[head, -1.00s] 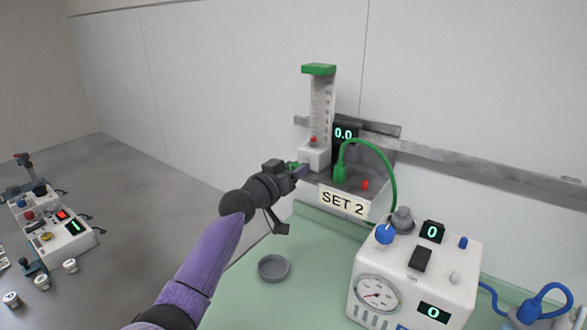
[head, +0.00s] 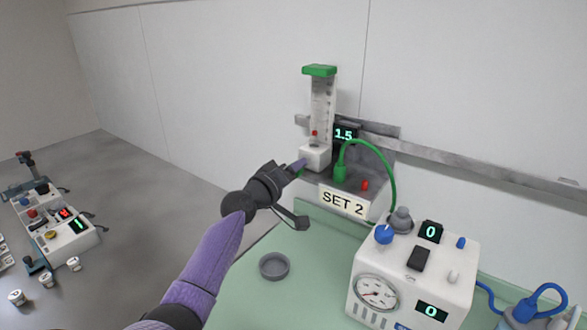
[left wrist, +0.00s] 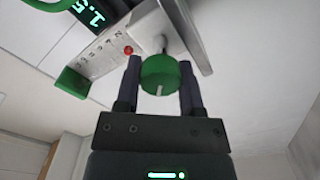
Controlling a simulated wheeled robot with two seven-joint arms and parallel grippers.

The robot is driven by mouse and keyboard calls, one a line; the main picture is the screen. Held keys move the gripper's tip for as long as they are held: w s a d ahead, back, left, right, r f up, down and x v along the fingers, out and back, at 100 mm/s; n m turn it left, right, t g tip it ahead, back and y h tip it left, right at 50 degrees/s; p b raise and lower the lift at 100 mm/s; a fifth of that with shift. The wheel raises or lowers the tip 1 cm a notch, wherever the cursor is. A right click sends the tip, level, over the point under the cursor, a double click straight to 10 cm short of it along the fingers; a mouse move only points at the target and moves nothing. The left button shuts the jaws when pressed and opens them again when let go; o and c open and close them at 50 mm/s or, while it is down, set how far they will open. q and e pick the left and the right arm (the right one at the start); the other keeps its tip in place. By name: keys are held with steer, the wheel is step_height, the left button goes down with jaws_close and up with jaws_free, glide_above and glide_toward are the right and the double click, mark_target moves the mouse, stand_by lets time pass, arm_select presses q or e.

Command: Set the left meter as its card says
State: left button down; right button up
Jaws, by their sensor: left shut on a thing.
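The left meter (head: 323,105) is a clear upright tube with a green cap and a white base on the wall rail. A red float shows low in its tube, and its black display (head: 344,134) reads 1.5. Its card (head: 343,202) reads SET 2. My left gripper (head: 297,168) is at the front of the meter's base. In the left wrist view its fingers are shut on the green knob (left wrist: 160,73), one finger on each side; the display also shows there (left wrist: 90,12). My right gripper is not in view.
A green hose (head: 385,165) loops from a green plug beside the meter. A white device (head: 415,275) with a dial and displays reading 0 stands at right on the green worktop. A grey dish (head: 274,266) lies below my left arm. Other equipment (head: 55,225) stands far left.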

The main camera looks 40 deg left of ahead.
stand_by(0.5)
arm_select(q)
steer(key=shift+c, duration=1.2)
jaws_free()
steer(key=s+d+p, duration=0.1)
steer(key=s, duration=0.9)
stand_by(0.8)
